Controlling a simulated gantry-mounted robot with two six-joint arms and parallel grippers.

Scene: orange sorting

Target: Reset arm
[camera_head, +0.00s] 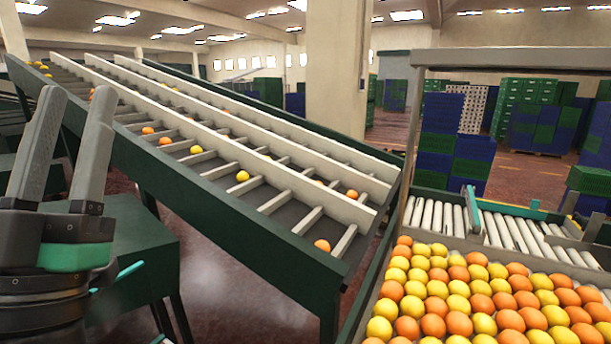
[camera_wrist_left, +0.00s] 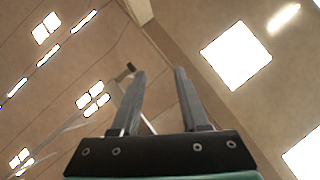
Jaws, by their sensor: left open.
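My left gripper (camera_head: 75,115) stands at the left edge of the head view, its two grey fingers pointing up and apart with nothing between them. In the left wrist view the same gripper (camera_wrist_left: 155,72) is open and empty, with only the ceiling and its lights behind it. It is in front of the left part of the sloped conveyor (camera_head: 225,188) and touches nothing that I can see. My right gripper is not in view.
The conveyor carries spaced oranges and yellow fruit, such as an orange (camera_head: 322,245) near its lower end. A bed of many oranges and yellow fruit (camera_head: 470,300) fills the lower right. Rollers (camera_head: 510,232) lie behind it. Stacked blue and green crates (camera_head: 455,140) stand beyond.

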